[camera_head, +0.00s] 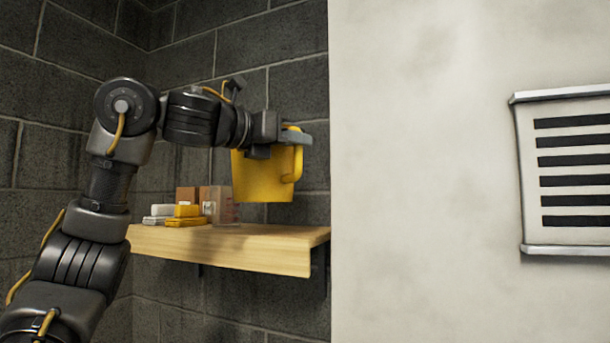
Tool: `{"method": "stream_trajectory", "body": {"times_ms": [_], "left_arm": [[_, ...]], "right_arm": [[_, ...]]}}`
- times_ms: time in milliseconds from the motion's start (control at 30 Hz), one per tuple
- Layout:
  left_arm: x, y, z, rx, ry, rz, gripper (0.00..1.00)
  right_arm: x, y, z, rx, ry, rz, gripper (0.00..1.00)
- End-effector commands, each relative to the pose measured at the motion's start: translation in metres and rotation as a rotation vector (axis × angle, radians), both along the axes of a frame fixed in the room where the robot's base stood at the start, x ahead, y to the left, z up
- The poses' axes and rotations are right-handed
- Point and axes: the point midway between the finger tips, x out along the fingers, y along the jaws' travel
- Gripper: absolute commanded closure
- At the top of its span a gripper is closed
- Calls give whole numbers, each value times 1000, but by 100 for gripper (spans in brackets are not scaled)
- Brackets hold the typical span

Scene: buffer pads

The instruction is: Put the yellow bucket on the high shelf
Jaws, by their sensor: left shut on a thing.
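The yellow bucket (262,178) hangs upright from my left gripper (285,138), with its yellow handle on the right side. My left gripper is shut on the bucket near its rim; the fingers hide part of the top. The bucket is above the right part of the wooden shelf (270,262), and its bottom appears a little above the shelf top. My right gripper is not in view.
On the shelf's left part are white and yellow blocks (186,215), brown boxes (186,195) and a clear container (222,207). The shelf's right part looks bare. A pale wall (420,170) stands right of the shelf, with a striped panel (570,170).

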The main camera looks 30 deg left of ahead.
Motion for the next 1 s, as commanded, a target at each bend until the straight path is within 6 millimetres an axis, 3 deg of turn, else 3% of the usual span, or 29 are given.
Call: {"method": "stream_trajectory", "body": {"times_ms": [33,233,433,600,1000], "left_arm": [[16,1,6,-2,6,-1,100],[68,6,7,-2,3,3,100],[110,8,5,-1,2,4,100],[108,8,-23,3,-3,2,100],[108,8,-47,3,0,3,100]], "right_arm": [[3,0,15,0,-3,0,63],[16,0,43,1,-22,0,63],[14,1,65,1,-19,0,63],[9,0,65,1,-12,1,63],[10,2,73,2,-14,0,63]]}}
